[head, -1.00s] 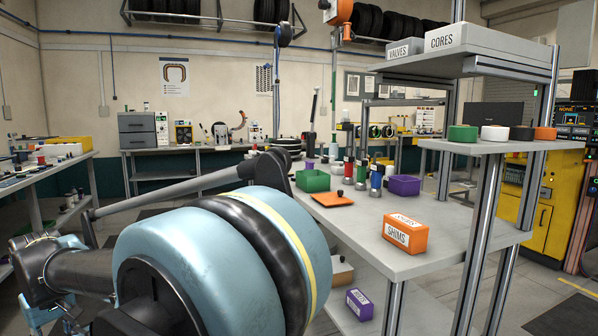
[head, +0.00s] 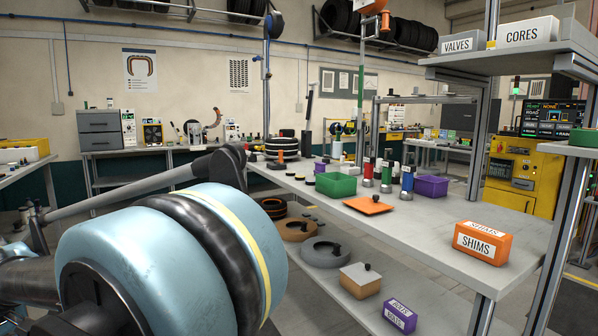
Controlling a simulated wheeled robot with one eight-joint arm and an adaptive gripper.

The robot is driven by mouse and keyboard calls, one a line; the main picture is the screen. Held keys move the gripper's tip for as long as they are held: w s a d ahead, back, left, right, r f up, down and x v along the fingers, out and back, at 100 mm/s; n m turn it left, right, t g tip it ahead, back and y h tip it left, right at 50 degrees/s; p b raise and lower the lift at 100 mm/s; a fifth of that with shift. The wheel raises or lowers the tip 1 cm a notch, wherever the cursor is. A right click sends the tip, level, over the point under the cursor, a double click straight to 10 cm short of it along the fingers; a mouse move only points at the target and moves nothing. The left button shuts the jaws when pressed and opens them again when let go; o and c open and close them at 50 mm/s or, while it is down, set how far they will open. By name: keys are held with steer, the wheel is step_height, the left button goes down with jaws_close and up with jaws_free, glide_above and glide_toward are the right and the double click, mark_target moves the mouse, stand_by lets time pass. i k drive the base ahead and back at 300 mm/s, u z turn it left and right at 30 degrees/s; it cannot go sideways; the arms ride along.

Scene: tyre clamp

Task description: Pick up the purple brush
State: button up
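I cannot make out a purple brush for certain. A small purple object (head: 320,166) stands on the grey workbench (head: 430,232), behind the green bin (head: 336,185), too small to identify. Upright red (head: 368,168), green (head: 386,175) and blue (head: 407,179) cylindrical items stand to the right of that bin. A purple bin (head: 431,187) sits to the right of them; I cannot see to its bottom. My large blue and black arm links fill the lower left of the head view. My gripper cannot be made out.
An orange tray (head: 369,205) and an orange SHIMS box (head: 482,243) lie on the bench. A purple box (head: 399,316) and a tan block (head: 360,280) sit on the lower shelf. A metal post and upper shelf (head: 520,60) stand at right. The bench middle is clear.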

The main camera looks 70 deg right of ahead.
mark_target(320, 167)
steer(key=i, duration=1.5)
steer(key=z, duration=4.05)
steer(key=i, duration=1.05)
